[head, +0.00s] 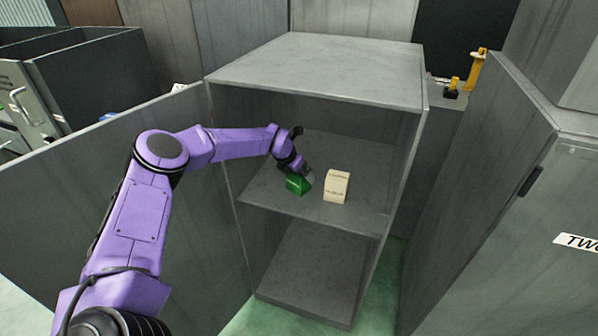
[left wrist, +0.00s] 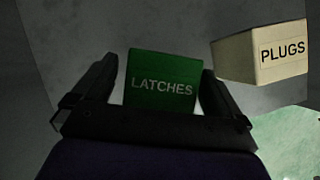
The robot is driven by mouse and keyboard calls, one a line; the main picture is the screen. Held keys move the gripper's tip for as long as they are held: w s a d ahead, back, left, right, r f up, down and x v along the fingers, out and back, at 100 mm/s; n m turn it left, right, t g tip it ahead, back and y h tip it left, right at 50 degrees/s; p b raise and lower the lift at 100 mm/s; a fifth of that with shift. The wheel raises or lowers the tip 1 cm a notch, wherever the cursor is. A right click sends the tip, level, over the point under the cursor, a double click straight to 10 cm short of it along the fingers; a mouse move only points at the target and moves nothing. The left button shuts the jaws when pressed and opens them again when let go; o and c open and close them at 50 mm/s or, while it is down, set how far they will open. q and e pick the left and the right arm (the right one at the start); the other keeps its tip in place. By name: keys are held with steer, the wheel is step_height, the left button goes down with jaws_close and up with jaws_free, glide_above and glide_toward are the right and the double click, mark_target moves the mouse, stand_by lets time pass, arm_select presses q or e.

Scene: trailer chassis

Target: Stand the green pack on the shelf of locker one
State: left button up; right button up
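The green pack (head: 297,185), marked LATCHES, is at the shelf (head: 265,196) of the open grey locker (head: 315,72). It looks turned at an angle to the shelf edge, and I cannot tell whether its base fully rests there. My left gripper (head: 300,174) reaches in from the left, above and behind the pack. No locker number one is readable. My right gripper is out of view.
A cream PLUGS box (head: 337,186) stands on the same shelf just right of the pack. The locker's open left door (head: 95,190) lies beneath my left arm. Another grey door or locker (head: 500,200), marked TWO, stands at the right. The lower compartment (head: 318,275) looks empty.

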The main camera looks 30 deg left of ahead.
arm_select(q)
steer(key=shift+r+p, duration=0.3)
steer(key=d+v, duration=0.1)
steer(key=v, duration=1)
steer(key=shift+s+a+r+b, duration=0.2)
steer(key=shift+a+r+b, duration=0.1)
steer(key=shift+a+b, duration=0.15)
